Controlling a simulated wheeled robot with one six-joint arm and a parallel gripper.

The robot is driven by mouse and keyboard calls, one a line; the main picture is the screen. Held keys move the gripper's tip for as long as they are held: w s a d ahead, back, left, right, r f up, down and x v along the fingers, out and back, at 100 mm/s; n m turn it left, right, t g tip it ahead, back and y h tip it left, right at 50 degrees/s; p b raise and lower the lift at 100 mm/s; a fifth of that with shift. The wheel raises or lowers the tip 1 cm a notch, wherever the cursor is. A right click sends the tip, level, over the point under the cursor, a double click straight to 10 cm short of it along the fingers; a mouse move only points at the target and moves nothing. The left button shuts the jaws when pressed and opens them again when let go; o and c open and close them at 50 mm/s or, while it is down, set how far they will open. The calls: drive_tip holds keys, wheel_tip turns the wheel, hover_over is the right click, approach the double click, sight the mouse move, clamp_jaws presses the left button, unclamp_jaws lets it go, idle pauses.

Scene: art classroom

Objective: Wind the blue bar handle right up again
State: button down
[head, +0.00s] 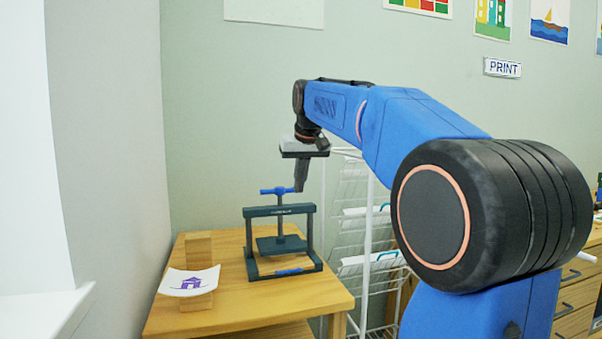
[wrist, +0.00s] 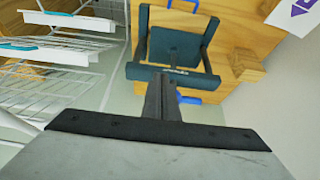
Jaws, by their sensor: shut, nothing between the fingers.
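The blue bar handle (head: 272,191) sits level on top of the screw of a dark green press (head: 249,240), clear above its crossbar. The press plate (head: 268,246) hangs on the screw between crossbar and base, with a gap beneath it. My gripper (head: 300,189) points down with its fingers shut and empty, at the right end of the bar; I cannot tell whether they touch it. In the wrist view my fingers (wrist: 163,90) hide most of the handle; only a blue end (wrist: 189,100) shows beside them. The press plate (wrist: 175,45) shows beyond.
The press stands on a wooden table (head: 225,315). Left of it, a white sheet with a purple print (head: 188,281) rests against wooden blocks (head: 198,246). A white wire drying rack (head: 345,230) stands close on the right. A wall is behind.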

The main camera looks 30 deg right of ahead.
drive_tip(key=shift+w+d+f, duration=0.2)
drive_tip(key=shift+w+f, duration=0.15)
drive_tip(key=shift+w, duration=0.5)
drive_tip(key=shift+w+d+f, duration=0.25)
drive_tip(key=shift+w+f, duration=0.15)
drive_tip(key=shift+w, duration=0.5)
drive_tip(key=shift+w+d+f, duration=0.2)
drive_tip(key=shift+w+f, duration=0.15)
drive_tip(key=shift+w, duration=0.5)
drive_tip(key=shift+w+d+n+y, duration=0.15)
drive_tip(key=shift+d+n+y, duration=0.15)
drive_tip(key=shift+n, duration=0.4)
